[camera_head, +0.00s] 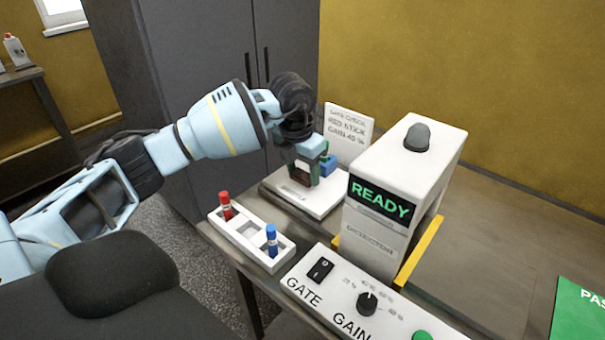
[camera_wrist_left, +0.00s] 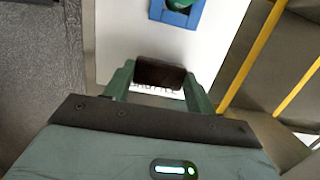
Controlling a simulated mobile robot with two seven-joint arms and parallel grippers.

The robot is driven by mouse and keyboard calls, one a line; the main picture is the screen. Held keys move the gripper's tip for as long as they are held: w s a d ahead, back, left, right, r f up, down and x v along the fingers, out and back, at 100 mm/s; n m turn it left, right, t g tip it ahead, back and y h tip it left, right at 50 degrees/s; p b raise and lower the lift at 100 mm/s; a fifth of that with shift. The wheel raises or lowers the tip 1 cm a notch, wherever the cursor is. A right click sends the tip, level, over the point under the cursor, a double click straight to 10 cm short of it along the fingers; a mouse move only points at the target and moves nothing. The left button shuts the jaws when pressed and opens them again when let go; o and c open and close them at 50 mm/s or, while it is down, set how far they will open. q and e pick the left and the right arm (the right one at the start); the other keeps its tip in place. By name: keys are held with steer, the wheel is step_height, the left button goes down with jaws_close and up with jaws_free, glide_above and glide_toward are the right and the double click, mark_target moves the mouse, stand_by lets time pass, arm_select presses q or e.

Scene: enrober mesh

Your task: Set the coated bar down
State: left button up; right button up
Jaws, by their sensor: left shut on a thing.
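My left gripper (camera_head: 303,176) is shut on the dark brown coated bar (camera_wrist_left: 160,74), with a green finger on each side of it in the left wrist view. The bar is over the white plate (camera_head: 327,203) left of the detector. I cannot tell whether it touches the plate. In the left wrist view the bar and fingers partly cover dark lettering on the white plate (camera_wrist_left: 118,40). A blue holder (camera_wrist_left: 200,14) with a green piece in it stands on the plate beyond the bar. My right gripper is not in view.
The white detector (camera_head: 375,245), reading READY, stands close right of the plate. A white rack (camera_head: 284,252) with a red and a blue stick is in front. A control panel (camera_head: 340,308) and a green PASS area (camera_head: 580,315) lie right. A sign (camera_head: 350,128) stands behind.

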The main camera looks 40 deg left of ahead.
arm_select(q)
steer(key=shift+f, duration=0.75)
steer(key=shift+f, duration=0.2)
steer(key=o, duration=0.8)
steer(key=shift+c, duration=0.2)
steer(key=shift+r, duration=0.15)
step_height(320, 180, up, 12)
steer(key=s, duration=0.1)
steer(key=shift+s, duration=0.4)
steer(key=shift+a, duration=0.1)
